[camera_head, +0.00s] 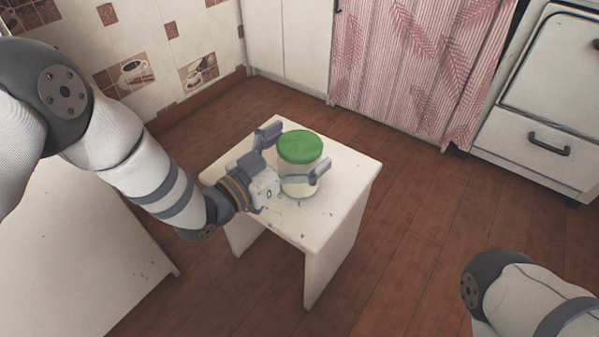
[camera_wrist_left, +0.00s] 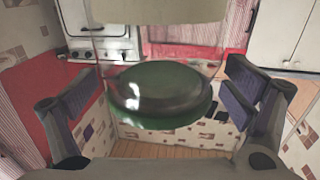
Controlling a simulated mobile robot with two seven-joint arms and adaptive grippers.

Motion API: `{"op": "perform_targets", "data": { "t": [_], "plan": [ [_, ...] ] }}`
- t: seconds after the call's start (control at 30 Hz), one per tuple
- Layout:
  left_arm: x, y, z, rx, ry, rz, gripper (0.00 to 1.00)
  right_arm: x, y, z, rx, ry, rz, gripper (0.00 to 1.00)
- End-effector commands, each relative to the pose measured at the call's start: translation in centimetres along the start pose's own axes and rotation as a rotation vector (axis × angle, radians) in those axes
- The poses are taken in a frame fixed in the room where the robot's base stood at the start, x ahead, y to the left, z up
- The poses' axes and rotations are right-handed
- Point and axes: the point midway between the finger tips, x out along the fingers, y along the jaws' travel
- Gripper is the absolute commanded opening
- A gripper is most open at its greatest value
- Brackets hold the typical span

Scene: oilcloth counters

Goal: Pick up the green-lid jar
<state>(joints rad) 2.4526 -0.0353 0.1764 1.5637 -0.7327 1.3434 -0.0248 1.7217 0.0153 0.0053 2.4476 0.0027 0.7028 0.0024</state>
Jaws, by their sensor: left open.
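The green-lid jar (camera_head: 300,150) stands upright on a small white stool (camera_head: 345,170). Its body is pale, and its wide lid is green. My left gripper (camera_head: 294,156) reaches in from the left with its fingers open, one on the far side of the jar and one on the near right side. In the left wrist view the green lid (camera_wrist_left: 160,92) lies between the two spread fingers, with a gap visible on each side. My right gripper is out of view.
A white counter or cabinet (camera_head: 75,260) stands at the lower left. A pink patterned curtain (camera_head: 410,70) and a white stove (camera_head: 545,100) are at the back. The brown floor (camera_head: 420,200) to the right of the stool is clear.

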Motion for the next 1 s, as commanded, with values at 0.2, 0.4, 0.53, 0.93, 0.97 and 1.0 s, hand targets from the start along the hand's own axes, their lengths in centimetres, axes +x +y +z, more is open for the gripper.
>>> {"op": "perform_targets", "data": {
  "t": [0.2,0.4,0.53,0.93,0.97,1.0],
  "plan": [
    [0.3,0.0,-0.2,0.001,0.001,0.000,0.95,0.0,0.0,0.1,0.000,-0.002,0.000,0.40],
    [0.2,0.0,-0.1,0.000,0.001,0.000,0.52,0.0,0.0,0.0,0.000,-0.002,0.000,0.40],
    [0.2,0.0,-0.1,0.000,0.000,0.000,0.22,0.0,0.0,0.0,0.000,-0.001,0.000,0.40],
    [0.3,0.0,-1.3,0.003,0.005,0.000,0.09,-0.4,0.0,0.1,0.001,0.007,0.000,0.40],
    [0.3,0.0,-1.8,0.003,0.006,0.000,0.09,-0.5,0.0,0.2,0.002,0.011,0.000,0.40],
    [0.3,0.0,-2.6,0.004,0.007,0.000,0.09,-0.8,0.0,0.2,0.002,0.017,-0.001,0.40]
  ]
}}
